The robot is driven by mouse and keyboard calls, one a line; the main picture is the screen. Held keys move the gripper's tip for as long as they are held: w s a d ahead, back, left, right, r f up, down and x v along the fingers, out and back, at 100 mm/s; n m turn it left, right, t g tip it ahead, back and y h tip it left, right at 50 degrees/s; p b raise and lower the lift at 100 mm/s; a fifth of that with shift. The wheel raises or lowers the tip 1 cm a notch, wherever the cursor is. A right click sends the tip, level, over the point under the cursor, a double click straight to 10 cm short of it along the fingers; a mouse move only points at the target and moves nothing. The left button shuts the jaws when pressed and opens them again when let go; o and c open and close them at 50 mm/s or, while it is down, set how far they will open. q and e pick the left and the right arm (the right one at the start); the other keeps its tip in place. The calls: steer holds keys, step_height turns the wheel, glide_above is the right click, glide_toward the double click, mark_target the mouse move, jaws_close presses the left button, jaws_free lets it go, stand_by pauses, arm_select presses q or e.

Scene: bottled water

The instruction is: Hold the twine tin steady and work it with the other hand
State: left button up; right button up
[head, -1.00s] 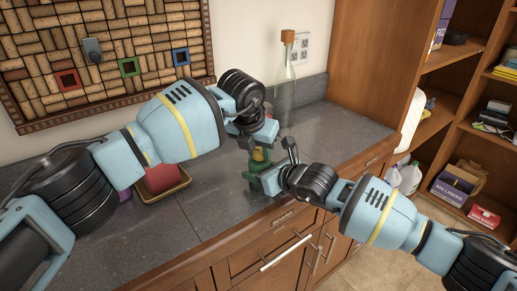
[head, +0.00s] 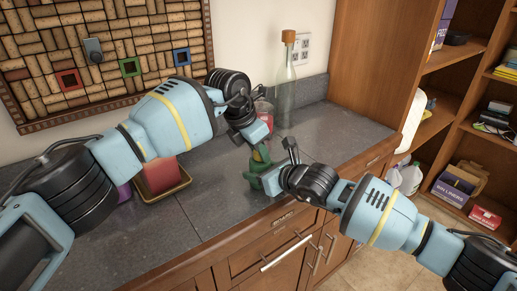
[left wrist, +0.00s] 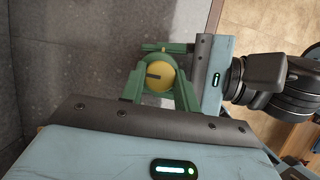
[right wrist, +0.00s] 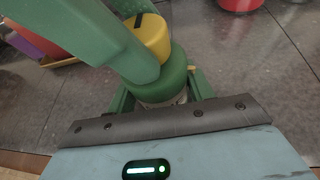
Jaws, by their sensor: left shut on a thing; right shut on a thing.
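The twine tin has a rounded green body (right wrist: 168,84) and a yellow top (right wrist: 150,38) with a dark slot. The yellow top (left wrist: 160,76) faces the left wrist camera. My left gripper (head: 260,152) comes down from above, its green fingers shut on the yellow top. My right gripper (head: 259,180) comes in low from the right, shut on the tin's lower body. In the right wrist view, a large green finger of my left gripper covers part of the tin. In the head view the grippers hide most of the tin.
A clear bottle with a cork (head: 286,85) and a red cup (head: 266,108) stand behind my left gripper. A tan tray (head: 176,190) with a red block (head: 160,173) is at left. The counter's front edge is close to the tin. Bare counter (head: 340,125) lies at right.

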stand_by(0.4)
arm_select(q)
steer(key=o, duration=1)
steer(key=shift+r, duration=0.1)
steer(key=v, duration=1.1)
steer(key=shift+a+r, duration=0.25)
steer(key=shift+r, duration=0.1)
